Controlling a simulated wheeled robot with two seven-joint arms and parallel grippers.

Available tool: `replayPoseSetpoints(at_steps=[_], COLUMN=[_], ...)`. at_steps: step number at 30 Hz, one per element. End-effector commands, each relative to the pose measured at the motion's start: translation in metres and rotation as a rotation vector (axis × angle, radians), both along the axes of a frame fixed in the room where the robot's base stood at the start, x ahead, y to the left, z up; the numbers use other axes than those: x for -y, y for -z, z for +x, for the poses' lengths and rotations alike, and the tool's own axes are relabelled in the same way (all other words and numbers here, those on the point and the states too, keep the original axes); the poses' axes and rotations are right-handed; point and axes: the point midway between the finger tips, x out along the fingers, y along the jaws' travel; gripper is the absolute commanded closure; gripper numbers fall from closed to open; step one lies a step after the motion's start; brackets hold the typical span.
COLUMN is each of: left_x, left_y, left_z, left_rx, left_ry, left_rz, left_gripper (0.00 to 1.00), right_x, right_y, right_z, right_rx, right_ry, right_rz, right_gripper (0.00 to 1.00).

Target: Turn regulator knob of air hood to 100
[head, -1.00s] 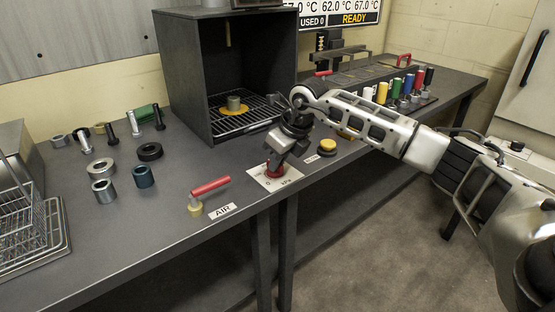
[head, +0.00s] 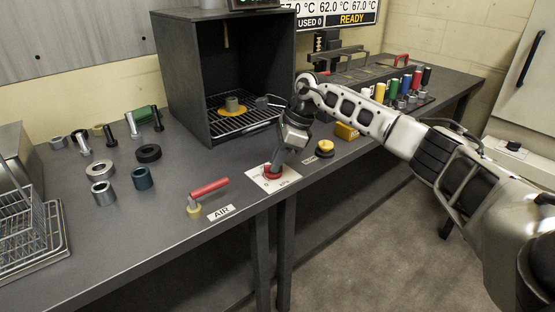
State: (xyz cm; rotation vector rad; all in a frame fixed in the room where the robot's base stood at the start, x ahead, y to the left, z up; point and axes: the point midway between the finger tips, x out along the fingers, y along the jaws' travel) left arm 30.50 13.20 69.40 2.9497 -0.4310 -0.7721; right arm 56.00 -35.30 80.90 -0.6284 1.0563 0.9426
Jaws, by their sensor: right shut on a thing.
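The dial's numbers are too small and too hidden to read. The air hood (head: 186,90) is a dark open-fronted box behind the knob, with a rack and a yellow ring with a grey-green piece inside. My left gripper is not in view.
A red-handled air valve (head: 209,187) stands left of the dial, by the AIR label (head: 221,213). A yellow button (head: 325,147) is to the right. Metal rings and bolts lie at left, beside a wire rack (head: 30,225).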

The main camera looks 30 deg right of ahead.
Motion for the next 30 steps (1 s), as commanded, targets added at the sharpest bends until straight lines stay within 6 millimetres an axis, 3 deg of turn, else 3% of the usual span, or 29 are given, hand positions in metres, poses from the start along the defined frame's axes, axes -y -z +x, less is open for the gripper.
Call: replayPoseSetpoints(at_steps=[19,20,22,30], left_x=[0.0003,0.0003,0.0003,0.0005], left_y=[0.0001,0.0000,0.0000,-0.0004], left_z=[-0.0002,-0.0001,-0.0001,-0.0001], left_rx=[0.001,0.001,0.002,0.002], left_ry=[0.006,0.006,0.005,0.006], left_rz=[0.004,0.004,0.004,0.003], left_gripper=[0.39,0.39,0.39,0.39], right_x=[0.0010,0.0010,0.0009,0.0009], right_y=[0.0008,0.0008,0.0008,-0.0001], right_z=[-0.0001,-0.0001,-0.0001,0.0002], right_rx=[-0.003,-0.003,-0.002,0.000], right_ry=[-0.051,-0.051,-0.051,-0.051], right_rz=[-0.004,-0.004,-0.003,-0.002], right_gripper=[1.00,0.83,0.66,0.66])
